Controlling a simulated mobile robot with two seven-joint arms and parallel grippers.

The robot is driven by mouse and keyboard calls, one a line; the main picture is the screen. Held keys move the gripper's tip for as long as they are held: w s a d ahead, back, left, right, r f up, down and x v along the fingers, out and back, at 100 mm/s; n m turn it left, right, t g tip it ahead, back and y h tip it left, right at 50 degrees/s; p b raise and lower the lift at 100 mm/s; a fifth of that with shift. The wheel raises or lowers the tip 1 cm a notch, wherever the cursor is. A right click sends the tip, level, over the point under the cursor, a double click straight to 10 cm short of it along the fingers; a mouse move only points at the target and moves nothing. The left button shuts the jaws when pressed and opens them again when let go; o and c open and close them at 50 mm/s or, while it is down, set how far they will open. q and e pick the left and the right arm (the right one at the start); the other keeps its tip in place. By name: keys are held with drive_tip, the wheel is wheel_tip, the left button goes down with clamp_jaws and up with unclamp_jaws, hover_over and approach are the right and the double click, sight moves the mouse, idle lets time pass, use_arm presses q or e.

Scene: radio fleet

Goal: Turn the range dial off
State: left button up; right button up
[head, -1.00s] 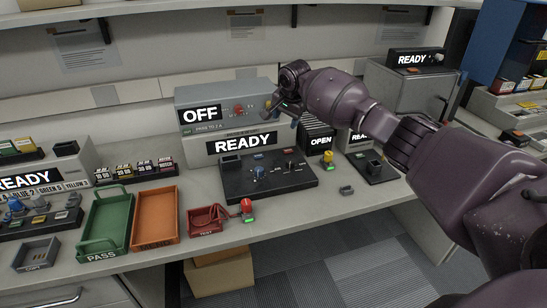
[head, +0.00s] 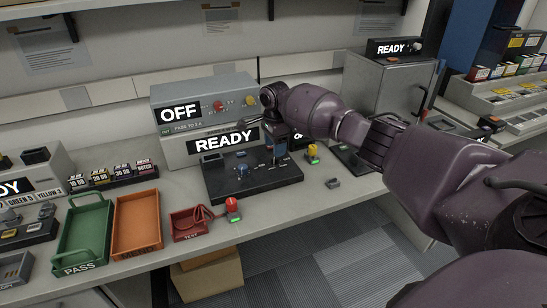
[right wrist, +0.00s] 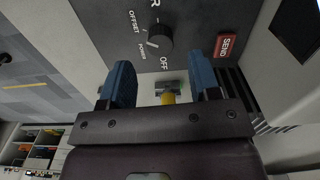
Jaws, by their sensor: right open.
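The range dial (right wrist: 159,38) is a round black knob on a dark panel in the right wrist view. OFFSET, POWER and OFF are printed around it, and its white mark seems to face the POWER side. In the head view the dark console (head: 225,185) sits on the bench, and my right gripper covers its right part. My right gripper (head: 273,150) is over the console with its fingers down. In the right wrist view its two blue fingers (right wrist: 162,66) are apart and empty, with the dial beyond their tips, not between them. My left gripper is out of view.
A yellow knob (head: 312,151) and a red knob (head: 232,204) stand close to the console. A READY display (head: 226,141) is behind it. Green (head: 62,235) and orange (head: 138,245) trays are left.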

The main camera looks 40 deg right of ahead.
wheel_tip(320, 180, down, 4)
drive_tip(key=shift+f+b, duration=0.15)
drive_tip(key=shift+b, duration=0.25)
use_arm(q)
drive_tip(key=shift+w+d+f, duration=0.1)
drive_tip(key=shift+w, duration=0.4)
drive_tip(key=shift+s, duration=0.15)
